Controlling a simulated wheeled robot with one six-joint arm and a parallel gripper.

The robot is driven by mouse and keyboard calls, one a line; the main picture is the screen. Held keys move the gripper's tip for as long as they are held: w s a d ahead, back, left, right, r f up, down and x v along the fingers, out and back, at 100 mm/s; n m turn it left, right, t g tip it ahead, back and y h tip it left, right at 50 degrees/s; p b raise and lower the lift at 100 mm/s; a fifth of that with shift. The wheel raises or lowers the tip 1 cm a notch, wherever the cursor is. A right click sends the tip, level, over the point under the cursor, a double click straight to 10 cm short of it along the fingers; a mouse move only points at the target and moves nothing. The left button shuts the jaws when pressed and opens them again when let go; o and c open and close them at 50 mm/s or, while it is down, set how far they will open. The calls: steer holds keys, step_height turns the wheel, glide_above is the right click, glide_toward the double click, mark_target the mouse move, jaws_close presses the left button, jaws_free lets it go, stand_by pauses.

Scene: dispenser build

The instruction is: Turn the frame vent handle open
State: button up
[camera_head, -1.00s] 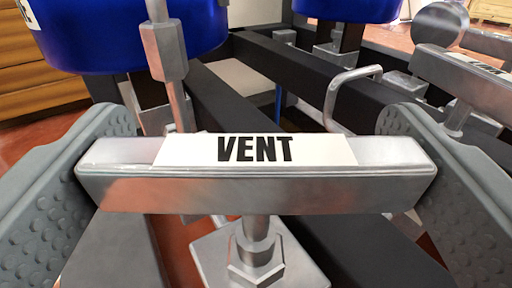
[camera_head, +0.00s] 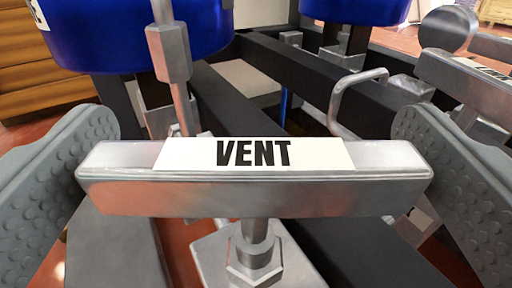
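The vent handle (camera_head: 255,197) is a silver metal bar with a white label reading "VENT". It lies level across the middle of the view on a short stem (camera_head: 255,237) with a hex nut on a square plate. My gripper (camera_head: 255,150) is open around the bar, with one grey studded finger at its left end and the other at its right end. The fingertips reach past the bar and are partly hidden behind its ends. The fingers look slightly apart from the bar ends.
A silver rod with a hex coupling (camera_head: 169,53) stands behind the handle's left half. A bent metal loop (camera_head: 339,100) and another labelled handle (camera_head: 478,82) are at the right. Blue vessels (camera_head: 135,35) and dark frame beams (camera_head: 240,120) lie behind.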

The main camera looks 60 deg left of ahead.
stand_by(0.5)
steer(key=v, duration=1.7)
steer(key=shift+s, duration=0.15)
steer(key=shift+d, duration=0.1)
